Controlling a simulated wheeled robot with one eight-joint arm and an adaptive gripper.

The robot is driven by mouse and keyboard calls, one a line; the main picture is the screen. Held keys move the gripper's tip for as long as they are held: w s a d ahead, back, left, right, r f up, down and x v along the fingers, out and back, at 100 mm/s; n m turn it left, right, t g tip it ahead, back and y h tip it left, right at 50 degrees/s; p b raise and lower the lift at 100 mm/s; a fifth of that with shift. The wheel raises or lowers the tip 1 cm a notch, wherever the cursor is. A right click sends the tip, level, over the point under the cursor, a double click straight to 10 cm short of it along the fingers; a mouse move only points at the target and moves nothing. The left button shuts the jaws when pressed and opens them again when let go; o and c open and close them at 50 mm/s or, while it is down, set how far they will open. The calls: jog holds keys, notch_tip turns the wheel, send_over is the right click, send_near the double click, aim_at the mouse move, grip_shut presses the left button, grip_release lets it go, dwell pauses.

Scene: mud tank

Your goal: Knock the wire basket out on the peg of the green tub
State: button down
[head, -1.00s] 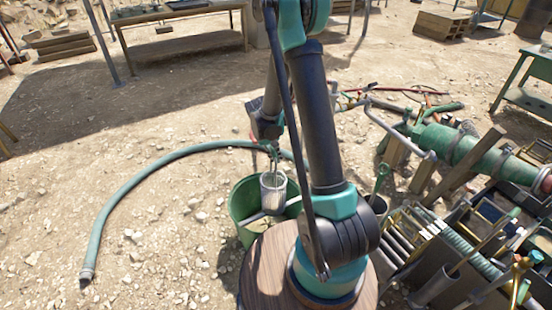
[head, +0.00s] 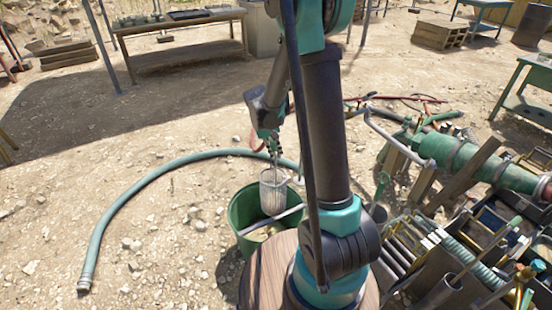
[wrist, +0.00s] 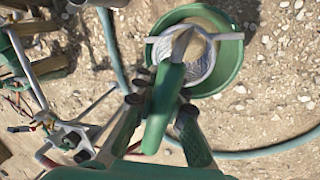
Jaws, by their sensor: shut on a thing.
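The wire basket (head: 273,192) is pale mesh, cup-shaped, and hangs below my gripper (head: 270,142) at the mouth of the green tub (head: 240,212). In the wrist view my gripper (wrist: 164,103) is shut on the basket's green handle (wrist: 164,108), with a dark finger on each side. The basket (wrist: 200,66) shows beyond it, against the tub (wrist: 231,52). A pale bar (head: 285,214) crosses the tub's mouth and may be the peg. I cannot tell whether the basket touches it. The basket's inside is partly hidden by the handle.
A pale green hose (head: 110,215) curves over the stony ground behind and left of the tub. A round wooden top (head: 265,268) stands close in front of the tub. Crowded racks of tools (head: 420,250) stand at the right. Open ground lies left.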

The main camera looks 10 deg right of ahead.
jog(key=shift+r, duration=0.85)
notch_tip(320, 180, down, 6)
dwell(0.4)
jog(key=shift+f, duration=0.15)
notch_tip(320, 180, down, 3)
jog(key=shift+r, duration=0.1)
dwell(0.8)
dwell(0.7)
